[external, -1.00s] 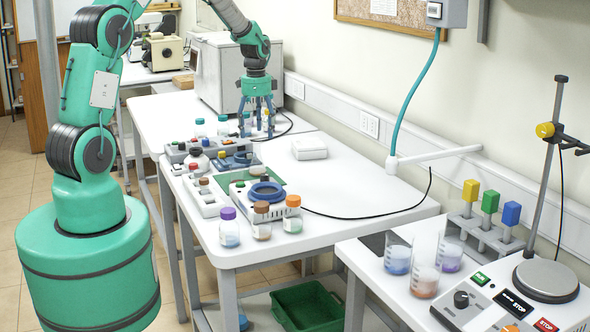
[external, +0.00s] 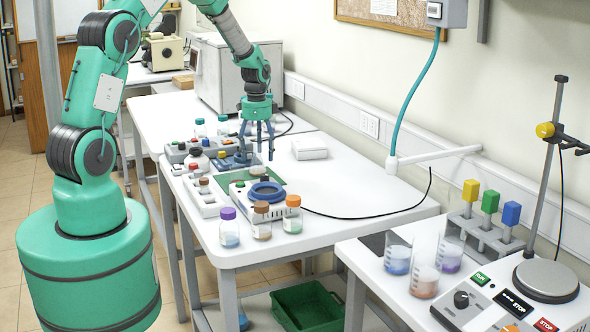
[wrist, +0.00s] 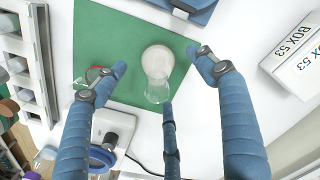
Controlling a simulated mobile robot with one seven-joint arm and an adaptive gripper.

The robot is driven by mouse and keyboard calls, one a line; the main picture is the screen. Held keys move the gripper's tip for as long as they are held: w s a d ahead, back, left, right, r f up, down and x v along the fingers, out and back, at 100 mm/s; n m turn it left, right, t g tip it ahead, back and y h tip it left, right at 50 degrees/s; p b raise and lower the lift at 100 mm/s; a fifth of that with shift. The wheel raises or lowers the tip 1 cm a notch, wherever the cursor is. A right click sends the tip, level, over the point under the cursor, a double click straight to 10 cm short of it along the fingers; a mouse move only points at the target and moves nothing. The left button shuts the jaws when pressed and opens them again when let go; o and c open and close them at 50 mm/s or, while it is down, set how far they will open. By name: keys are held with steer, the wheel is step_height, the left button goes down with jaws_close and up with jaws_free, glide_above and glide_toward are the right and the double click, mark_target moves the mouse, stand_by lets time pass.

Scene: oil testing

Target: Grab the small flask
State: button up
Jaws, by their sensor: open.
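The small flask, clear glass with a pale round part, stands on the green mat in the wrist view (wrist: 158,63). In the external view it appears as a small pale shape (external: 258,170) on the mat behind the blue-ringed device. My gripper (external: 257,153) is above it with its blue fingers pointing down. In the wrist view my gripper (wrist: 160,80) is open, its three fingers spread around the flask's outline. No finger visibly touches the flask, and their height gap to it is hard to tell.
The blue-ringed device (external: 265,192) is close in front of the flask. Capped bottles (external: 262,222) line the table's near edge. A white box (external: 309,149) sits to the right. Free tabletop (external: 350,185) lies right of the mat.

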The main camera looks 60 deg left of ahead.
mark_target(257, 165)
steer(key=shift+f, duration=0.1)
steer(key=shift+s+f, duration=0.15)
steer(key=shift+f, duration=2.4)
steer(key=c, duration=1.3)
